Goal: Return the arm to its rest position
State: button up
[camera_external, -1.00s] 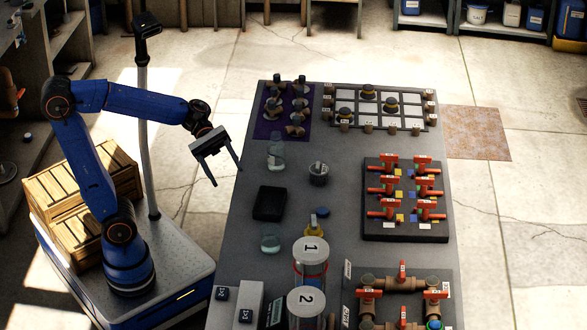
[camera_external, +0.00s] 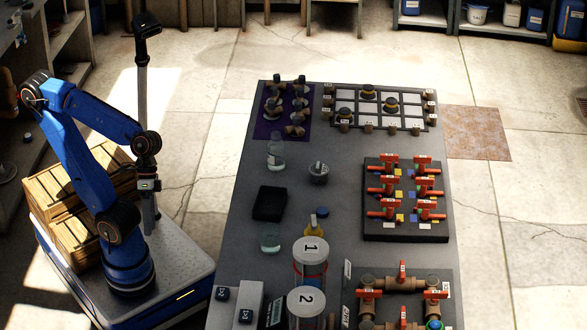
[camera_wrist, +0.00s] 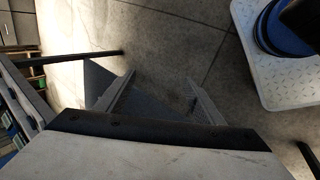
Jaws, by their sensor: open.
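My blue arm (camera_external: 75,160) is folded back over my base, with its elbow high at the left and its forearm sloping down to the right. My gripper (camera_wrist: 162,88) hangs pointing down beside the column, left of the table and clear of it. In the external view the gripper (camera_external: 150,215) is small, dark and seen edge-on.
The grey table (camera_external: 240,165) stands to the right with bottles, a black box (camera_external: 269,203), red-handled valves (camera_external: 388,185) and numbered cylinders (camera_external: 310,262). Wooden crates (camera_external: 75,225) sit behind the arm on my base. Floor between base and table is free.

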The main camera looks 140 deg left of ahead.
jog(key=s+f+m+y, duration=0.2)
jog(key=s+m+y, duration=0.2)
jog(key=m, duration=0.6)
jog(key=shift+s+f+m, duration=0.3)
jog(key=shift+s, duration=0.55)
